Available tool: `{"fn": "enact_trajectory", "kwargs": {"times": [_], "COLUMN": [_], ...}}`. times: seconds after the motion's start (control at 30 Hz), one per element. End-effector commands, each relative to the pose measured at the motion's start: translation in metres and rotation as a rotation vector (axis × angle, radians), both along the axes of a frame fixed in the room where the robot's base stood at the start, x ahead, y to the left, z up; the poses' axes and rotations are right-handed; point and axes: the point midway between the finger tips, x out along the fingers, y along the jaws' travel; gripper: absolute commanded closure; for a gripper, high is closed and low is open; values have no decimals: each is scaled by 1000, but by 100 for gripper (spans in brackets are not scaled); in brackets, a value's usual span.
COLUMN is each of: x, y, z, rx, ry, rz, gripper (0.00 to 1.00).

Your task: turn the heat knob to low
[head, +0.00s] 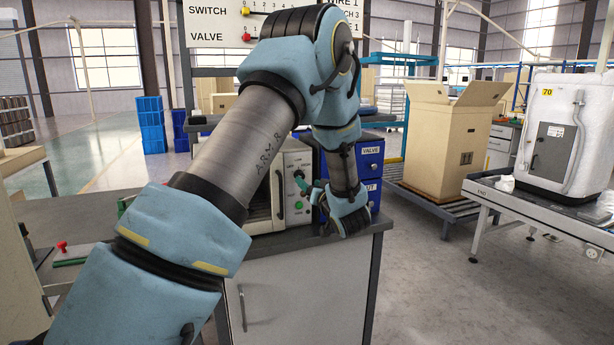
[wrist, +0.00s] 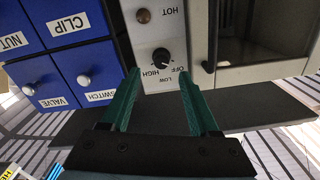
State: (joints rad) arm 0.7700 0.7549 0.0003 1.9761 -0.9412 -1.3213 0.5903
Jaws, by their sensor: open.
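The heat knob (wrist: 162,57) is a round black dial on the pale front panel of a small oven (head: 280,192). HIGH, OFF and LOW are printed around it; I cannot tell which mark it points at. In the head view the knob (head: 298,174) shows beside my gripper (head: 308,188). The wrist view, which is upside down, shows my gripper (wrist: 160,79) with two green fingers spread and nothing between them. The knob lies just beyond the fingertips, roughly centred between them. No contact is visible.
Blue drawers (wrist: 62,58) labelled NUT, CLIP, VALVE and SWITCH stand right beside the oven. A brown HOT lamp (wrist: 143,16) and the oven door (wrist: 262,35) are near the knob. The oven stands on a grey-topped cabinet (head: 300,285). A cardboard box (head: 445,140) stands farther right.

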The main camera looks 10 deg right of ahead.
Motion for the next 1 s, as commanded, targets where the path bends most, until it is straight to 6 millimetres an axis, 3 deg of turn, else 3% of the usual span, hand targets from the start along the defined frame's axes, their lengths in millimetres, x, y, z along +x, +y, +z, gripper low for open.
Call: {"fn": "enact_trajectory", "kwargs": {"times": [0.1, 0.3, 0.7, 1.0], "x": [22, 44, 50, 50], "y": [4, 6, 6, 6], "z": [2, 1, 0, 0], "rx": [1, 1, 0, 0], "ry": [2, 2, 1, 1], "rz": [2, 0, -2, -2], "gripper": [38, 38, 40, 73]}}
